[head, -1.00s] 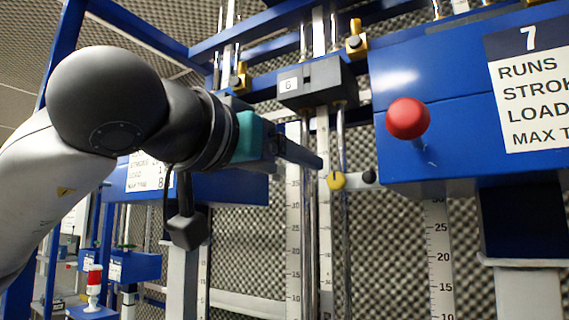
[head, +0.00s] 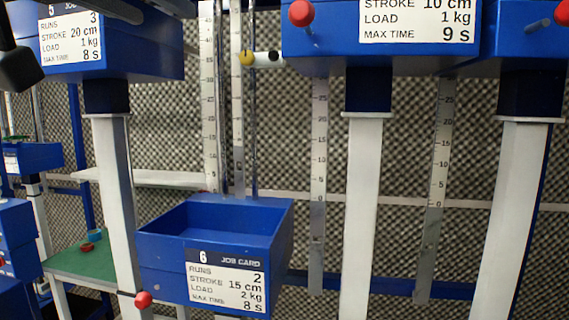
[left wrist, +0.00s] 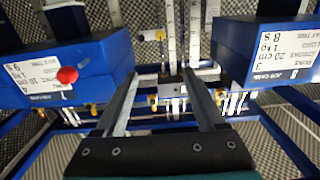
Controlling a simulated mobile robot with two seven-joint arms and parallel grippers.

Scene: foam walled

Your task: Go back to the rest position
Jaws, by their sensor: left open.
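My left gripper (head: 168,16) shows only in part at the top left edge of the head view, as dark fingers in front of the blue box of station 5. In the left wrist view my left gripper (left wrist: 160,78) has its two long grey fingers wide apart, with nothing between them. Beyond the fingertips are upright rails and a small yellow knob (left wrist: 160,36), apart from the gripper. The knob also shows in the head view (head: 247,58). My right gripper is in neither view.
A blue open tray (head: 215,216) with job card 6 stands low in front. Blue boxes with job cards (head: 60,45) (head: 400,35) flank the rails at the top. White posts (head: 362,200) and ruler strips (head: 318,180) stand between. A green table (head: 85,262) is at lower left.

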